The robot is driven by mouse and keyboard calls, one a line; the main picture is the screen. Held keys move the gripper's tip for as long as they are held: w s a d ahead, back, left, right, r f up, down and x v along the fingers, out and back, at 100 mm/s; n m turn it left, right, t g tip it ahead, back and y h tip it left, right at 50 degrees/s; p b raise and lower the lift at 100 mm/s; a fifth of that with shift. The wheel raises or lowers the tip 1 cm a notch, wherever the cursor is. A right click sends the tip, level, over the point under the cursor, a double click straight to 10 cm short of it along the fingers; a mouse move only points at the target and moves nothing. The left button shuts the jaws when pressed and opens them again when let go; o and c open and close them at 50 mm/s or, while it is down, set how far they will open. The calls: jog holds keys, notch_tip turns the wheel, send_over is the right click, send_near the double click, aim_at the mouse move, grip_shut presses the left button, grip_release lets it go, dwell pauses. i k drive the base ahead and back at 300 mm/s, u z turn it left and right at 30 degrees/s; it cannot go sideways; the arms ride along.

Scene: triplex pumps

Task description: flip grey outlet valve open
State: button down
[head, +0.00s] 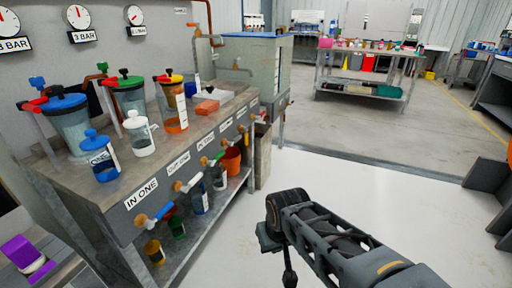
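A row of small valves runs along the front edge of the pump bench (130,205). The valve with a pale grey-white handle (191,184) sits below the "OUT ONE" label (179,164). Its handle slants up to the right from a copper-coloured fitting. A blue-handled valve (160,212) is nearer, below "IN ONE" (141,193). Green (215,159) and red valves are farther along. My gripper (289,272) hangs below the dark wrist, right of the bench and apart from every valve. It is small and dark, and its fingers cannot be made out.
Blue, green and yellow-lidded vessels stand on the bench top, with a blue-capped bottle (99,158) and a white bottle (139,135). Containers, including an orange one (231,160), are on the lower shelf. Clear pale floor (350,195) lies to the right. A worktable (366,55) stands far back.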

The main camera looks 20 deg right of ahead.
aim_at(237, 139)
jog(key=z, duration=1.2)
jog(key=i, duration=0.95)
jog(key=u, duration=2)
